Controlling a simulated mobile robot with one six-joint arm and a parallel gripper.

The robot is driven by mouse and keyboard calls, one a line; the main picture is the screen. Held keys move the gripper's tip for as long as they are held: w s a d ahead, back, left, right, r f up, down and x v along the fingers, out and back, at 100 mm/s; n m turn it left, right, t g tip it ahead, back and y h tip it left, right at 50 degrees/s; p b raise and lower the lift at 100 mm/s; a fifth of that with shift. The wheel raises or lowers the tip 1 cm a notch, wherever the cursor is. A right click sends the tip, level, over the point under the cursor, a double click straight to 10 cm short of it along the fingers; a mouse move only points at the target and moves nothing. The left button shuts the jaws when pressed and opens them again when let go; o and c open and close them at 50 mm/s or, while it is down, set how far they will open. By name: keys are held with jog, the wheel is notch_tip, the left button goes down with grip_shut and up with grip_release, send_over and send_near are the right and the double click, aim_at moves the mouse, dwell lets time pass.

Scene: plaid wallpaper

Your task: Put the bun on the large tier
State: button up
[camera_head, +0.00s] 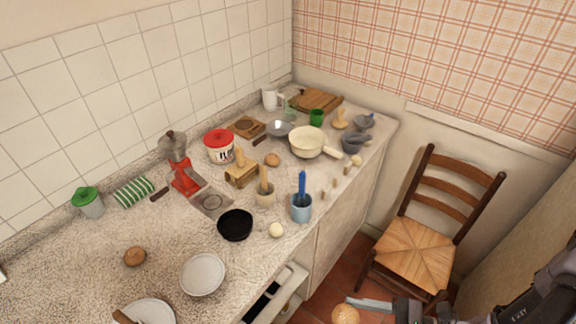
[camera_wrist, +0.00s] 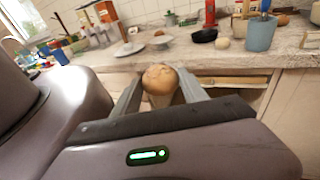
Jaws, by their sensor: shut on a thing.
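The bun (camera_head: 346,315), round and golden brown, is at the bottom edge of the head view. In the wrist view the bun (camera_wrist: 161,79) sits between the two grey fingers of my gripper (camera_wrist: 160,88). My gripper (camera_head: 358,307) is shut on it and holds it in the air in front of the counter. Two pale round dishes, a nearer one (camera_head: 150,312) and one beside it (camera_head: 203,275), stand on the counter at the lower left. They may be the tiers, but I cannot tell which is the large tier. The nearer dish is cut off by the frame.
A black bowl (camera_head: 235,225), a blue cup (camera_head: 301,208) with a blue tool and a small pale ball (camera_head: 276,230) lie near the counter's front edge. A drawer (camera_head: 275,293) stands open below. A wooden chair (camera_head: 420,245) is at the right. Bare counter lies at the left.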

jog(key=w+r+m+t+h+b, duration=0.2)
jog(key=w+m+t+h, duration=0.5)
jog(key=w, duration=1.6)
jog(key=w+r+m+t+h+b, duration=0.2)
jog(key=w+r+m+t+h, duration=0.2)
jog(key=w+r+m+h, duration=0.3)
notch_tip(320, 180, up, 4)
jog(key=shift+w+a+r+m+t+h, duration=0.25)
jog(key=shift+w+a+m+h, duration=0.2)
jog(key=shift+w+h, duration=0.65)
jog(key=shift+w+f, duration=0.1)
jog(key=shift+w, duration=0.05)
